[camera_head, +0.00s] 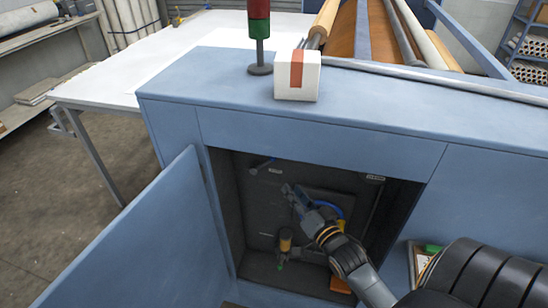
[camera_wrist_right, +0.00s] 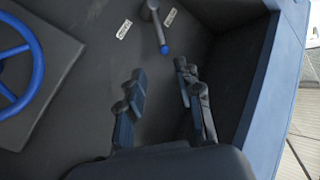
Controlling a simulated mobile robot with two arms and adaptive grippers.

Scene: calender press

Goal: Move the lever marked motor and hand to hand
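A short grey lever with a blue tip (camera_wrist_right: 156,25) is mounted on the dark back panel inside the open cabinet. In the head view the lever (camera_head: 262,166) is at the upper left of the opening. Two small white labels (camera_wrist_right: 124,29) flank it in the wrist view; their text is too small to read. My right gripper (camera_head: 288,190) reaches into the cabinet, below and right of the lever. In the wrist view my right gripper (camera_wrist_right: 160,82) is open and empty, with the lever ahead of its fingers, apart from them. My left gripper is not in view.
A blue handwheel (camera_wrist_right: 30,72) on a raised plate is beside the gripper. A brass-coloured fitting with a green part (camera_head: 285,244) is low in the cabinet. The open blue door (camera_head: 150,235) is on the left. A white box (camera_head: 297,78) stands on top.

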